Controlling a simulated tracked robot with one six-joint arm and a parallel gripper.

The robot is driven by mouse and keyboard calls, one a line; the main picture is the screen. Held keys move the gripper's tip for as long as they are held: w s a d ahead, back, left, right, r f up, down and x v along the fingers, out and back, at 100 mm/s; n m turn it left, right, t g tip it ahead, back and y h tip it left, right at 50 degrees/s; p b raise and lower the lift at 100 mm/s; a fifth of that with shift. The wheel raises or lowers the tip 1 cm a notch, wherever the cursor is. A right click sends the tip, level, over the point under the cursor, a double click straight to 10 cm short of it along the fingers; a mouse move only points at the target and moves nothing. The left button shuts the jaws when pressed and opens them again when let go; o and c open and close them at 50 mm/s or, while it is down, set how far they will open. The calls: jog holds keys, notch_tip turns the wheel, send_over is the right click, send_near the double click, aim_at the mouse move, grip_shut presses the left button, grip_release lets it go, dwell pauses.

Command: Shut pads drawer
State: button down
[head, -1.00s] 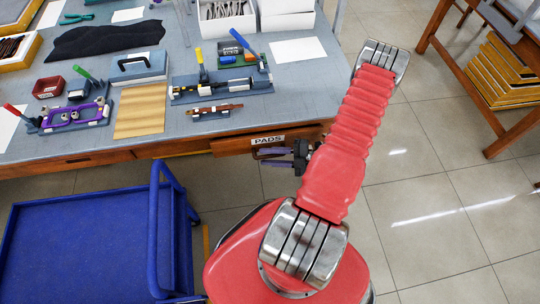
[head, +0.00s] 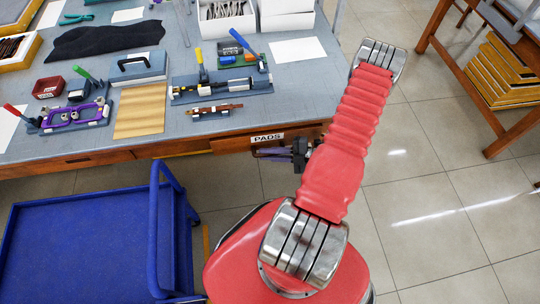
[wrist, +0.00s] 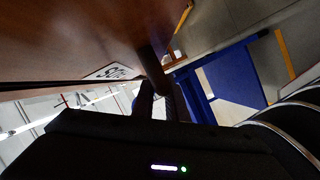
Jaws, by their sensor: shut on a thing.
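The pads drawer is a brown wooden front (head: 232,143) under the near edge of the workbench, with a white PADS label (head: 267,138). In the head view it sits close to the bench edge; any gap behind it is hard to make out. My gripper (head: 274,153) is just below the label, at the drawer front. In the wrist view the label (wrist: 113,72) shows at an angle, and my gripper's fingers (wrist: 155,102) are shut on the dark drawer handle (wrist: 152,66). The drawer's inside is hidden.
A blue cart (head: 85,245) stands at the left, its rail near the bench. The grey bench top (head: 300,85) holds tools, fixtures and white boxes. Another wooden table (head: 460,70) stands at the right. Tiled floor (head: 440,235) is clear right of my arm.

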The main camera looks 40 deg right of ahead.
jog(key=shift+w+d+f, duration=0.2)
jog(key=shift+w+d, duration=0.55)
jog(key=shift+w, duration=0.3)
jog(key=c, duration=1.8)
grip_release()
jog(key=shift+r, duration=0.1)
jog(key=shift+o, duration=0.2)
jog(key=v, duration=1.3)
jog(key=shift+s+d, duration=0.15)
jog(key=shift+s, duration=0.2)
